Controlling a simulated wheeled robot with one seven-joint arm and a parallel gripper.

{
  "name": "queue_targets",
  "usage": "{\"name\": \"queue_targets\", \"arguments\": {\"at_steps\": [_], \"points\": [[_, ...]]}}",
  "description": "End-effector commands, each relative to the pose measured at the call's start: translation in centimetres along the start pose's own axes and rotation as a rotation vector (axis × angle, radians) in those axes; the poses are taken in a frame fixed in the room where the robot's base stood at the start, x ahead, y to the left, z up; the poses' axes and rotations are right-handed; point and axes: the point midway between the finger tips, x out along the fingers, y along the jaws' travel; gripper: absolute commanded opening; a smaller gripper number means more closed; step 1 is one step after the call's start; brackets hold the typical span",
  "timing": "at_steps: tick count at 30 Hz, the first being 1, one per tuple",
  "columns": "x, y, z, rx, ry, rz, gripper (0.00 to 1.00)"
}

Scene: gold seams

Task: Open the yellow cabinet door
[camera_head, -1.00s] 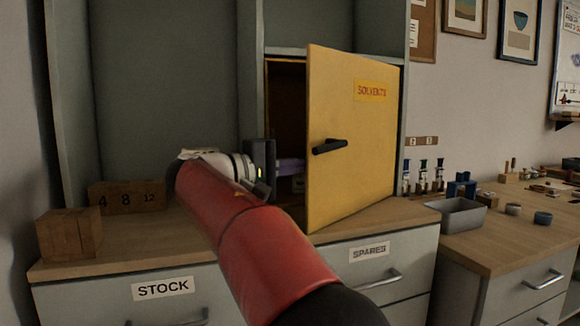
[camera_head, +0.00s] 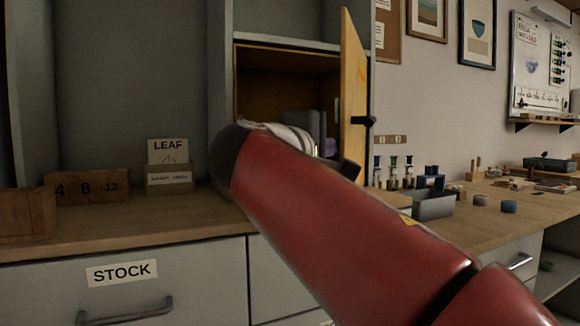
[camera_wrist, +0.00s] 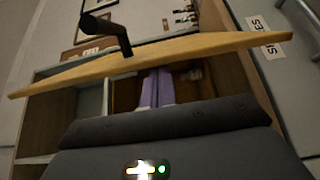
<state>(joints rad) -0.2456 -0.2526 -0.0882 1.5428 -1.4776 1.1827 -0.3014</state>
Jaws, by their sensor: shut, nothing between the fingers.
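The yellow cabinet door (camera_head: 352,95) stands wide open and shows nearly edge-on in the head view. Its black handle (camera_head: 364,121) is on the outer face, on the far side from my gripper. My gripper (camera_head: 330,146) is shut and empty at the inner side of the door, in front of the cabinet opening (camera_head: 275,85). In the wrist view the door (camera_wrist: 190,50) crosses the picture as a slanted board, with its handle (camera_wrist: 108,30) beyond. The purple fingers of my gripper (camera_wrist: 157,78) reach to the door's inner side; whether they touch it I cannot tell.
Numbered wooden blocks (camera_head: 88,188) and a LEAF box (camera_head: 168,178) stand on the counter at left. A grey tray (camera_head: 432,205) and several small bottles (camera_head: 393,172) are right of the door. My red arm crosses above the counter.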

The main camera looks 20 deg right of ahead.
Motion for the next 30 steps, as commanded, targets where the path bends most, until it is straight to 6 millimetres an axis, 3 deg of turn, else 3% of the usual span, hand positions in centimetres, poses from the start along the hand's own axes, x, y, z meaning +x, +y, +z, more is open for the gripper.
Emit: {"name": "queue_targets", "arguments": {"at_steps": [1,6,12,15,21,30], "points": [[0.2,-0.3,2.1,0.008,0.031,0.001,0.0],[1.8,0.2,7.6,0.01,0.174,0.001,0.0],[4.6,0.5,13.2,0.009,0.331,-0.001,0.0],[6.1,0.5,15.5,0.004,0.322,-0.003,0.0],[8.5,0.4,18.6,0.003,0.324,-0.002,0.0],[10.3,0.1,20.5,0.0,0.325,-0.002,0.0]]}}
